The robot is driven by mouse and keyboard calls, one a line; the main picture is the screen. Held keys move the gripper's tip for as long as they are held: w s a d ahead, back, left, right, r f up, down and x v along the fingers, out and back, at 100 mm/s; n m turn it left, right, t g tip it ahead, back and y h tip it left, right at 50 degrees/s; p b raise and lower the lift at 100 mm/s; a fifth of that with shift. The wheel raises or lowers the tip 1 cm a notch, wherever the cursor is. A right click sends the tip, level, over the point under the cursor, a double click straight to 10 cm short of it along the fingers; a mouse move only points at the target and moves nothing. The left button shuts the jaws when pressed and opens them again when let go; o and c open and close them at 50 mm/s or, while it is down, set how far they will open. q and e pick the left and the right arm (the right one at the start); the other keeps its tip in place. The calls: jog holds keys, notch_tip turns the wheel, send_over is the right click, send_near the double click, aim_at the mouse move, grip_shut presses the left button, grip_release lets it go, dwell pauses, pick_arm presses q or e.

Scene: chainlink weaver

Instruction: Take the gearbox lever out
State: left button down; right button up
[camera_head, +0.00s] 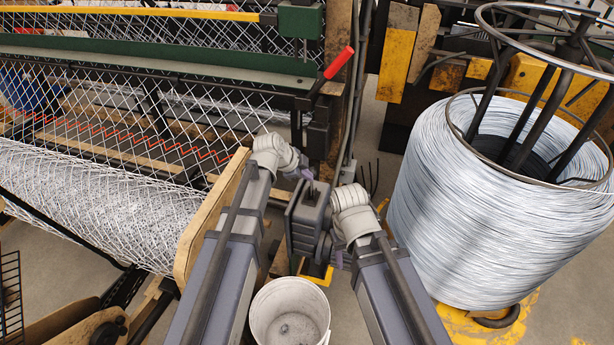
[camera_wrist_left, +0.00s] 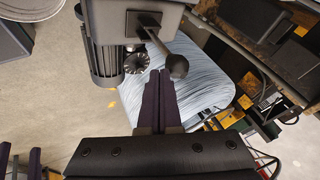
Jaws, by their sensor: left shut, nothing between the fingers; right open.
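The gearbox (camera_head: 305,215) is a dark grey box with a motor, between my two arms in the head view. Its lever (camera_head: 311,188) is a short dark stick on top. In the left wrist view the lever (camera_wrist_left: 174,62) shows larger, a black rod with a round knob standing out from a plate on the grey gearbox (camera_wrist_left: 185,12). My left gripper (camera_head: 303,174) is shut and empty. Its dark fingertips (camera_wrist_left: 160,74) are beside the knob; I cannot tell if they touch it. My right gripper (camera_head: 340,262) is open, low beside the gearbox and partly hidden by my wrist.
A red-handled lever (camera_head: 338,63) stands on the weaving machine behind. A large wire coil (camera_head: 450,210) stands at the right. A wire mesh roll (camera_head: 95,205) lies at the left. A white bucket (camera_head: 290,315) stands on the floor below the gearbox.

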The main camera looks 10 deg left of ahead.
pick_arm(q)
jog(key=w+g+p, duration=0.2)
jog(key=w, duration=0.1)
jog(key=w+r+g+p, duration=0.1)
jog(key=shift+w+d+y, duration=0.15)
jog(key=shift+d+y, duration=0.15)
jog(key=shift+d, duration=0.1)
jog(key=w, duration=0.2)
jog(key=w+f+g, duration=0.1)
jog(key=shift+w+d+n, duration=0.3)
jog(key=shift+w+d, duration=0.05)
jog(key=shift+d, duration=0.05)
jog(key=shift+w, duration=0.1)
jog(key=shift+r, duration=0.1)
